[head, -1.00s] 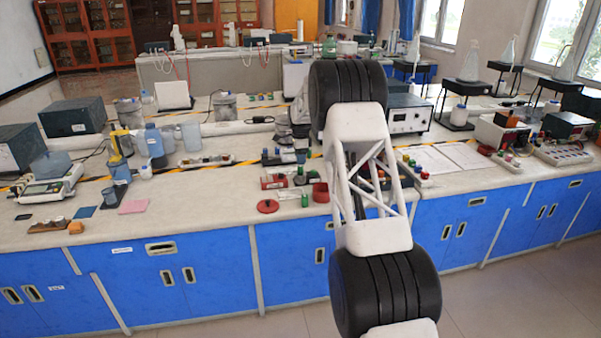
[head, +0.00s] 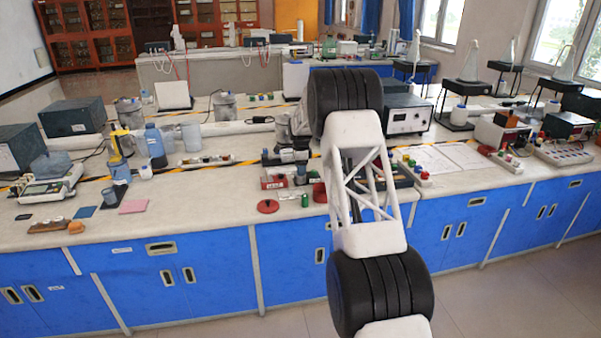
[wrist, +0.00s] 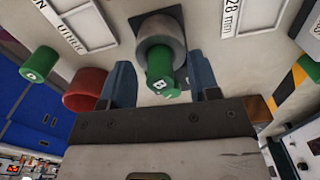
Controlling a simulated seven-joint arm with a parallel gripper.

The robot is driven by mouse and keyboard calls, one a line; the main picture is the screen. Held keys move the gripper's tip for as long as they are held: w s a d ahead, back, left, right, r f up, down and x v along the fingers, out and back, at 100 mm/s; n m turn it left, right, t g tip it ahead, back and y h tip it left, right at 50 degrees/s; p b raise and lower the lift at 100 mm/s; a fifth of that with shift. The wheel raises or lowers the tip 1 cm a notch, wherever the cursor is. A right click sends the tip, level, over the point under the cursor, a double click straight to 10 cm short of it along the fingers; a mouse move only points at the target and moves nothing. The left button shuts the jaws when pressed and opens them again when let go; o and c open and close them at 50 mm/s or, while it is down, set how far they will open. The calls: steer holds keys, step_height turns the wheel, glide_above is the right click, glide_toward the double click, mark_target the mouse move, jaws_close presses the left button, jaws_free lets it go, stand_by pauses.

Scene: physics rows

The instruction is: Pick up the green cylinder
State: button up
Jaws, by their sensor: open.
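In the wrist view, my gripper (wrist: 160,72) is open, with two blue fingers. A green cylinder (wrist: 156,62) with a white mark on its end lies between the fingers, with gaps visible at both sides. It stands out from a round grey piece on a dark square base. A second marked green cylinder (wrist: 40,62) is farther left, outside the fingers. In the head view, a small green cylinder (head: 305,201) stands near the bench's front; I cannot tell which one it is. My gripper's jaws are not clear there, behind my arm.
A red round container (wrist: 84,90) is close to the left finger. A blue bottle (head: 155,146) and beakers stand farther left. The bench front left of the disc is largely clear.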

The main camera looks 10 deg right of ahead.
steer(key=c, duration=1)
steer(key=shift+r, duration=0.15)
steer(key=shift+r, duration=1.7)
steer(key=shift+s+a+r, duration=0.15)
steer(key=shift+s+r, duration=0.05)
steer(key=shift+s, duration=2.45)
steer(key=shift+s+a+r, duration=0.2)
steer(key=shift+s+r, duration=0.05)
steer(key=shift+s, duration=2.45)
steer(key=shift+s+a+r, duration=0.15)
steer(key=shift+s+r, duration=0.05)
steer(key=shift+s, duration=2.45)
steer(key=shift+w+d+f, duration=0.2)
steer(key=shift+w+d, duration=0.2)
steer(key=shift+d, duration=0.8)
steer(key=shift+w+d+f, duration=0.2)
steer(key=shift+w+d, duration=0.15)
steer(key=shift+d, duration=0.8)
steer(key=shift+w+d+f, duration=0.2)
steer(key=shift+w+d, duration=0.2)
steer(key=shift+d, duration=0.8)
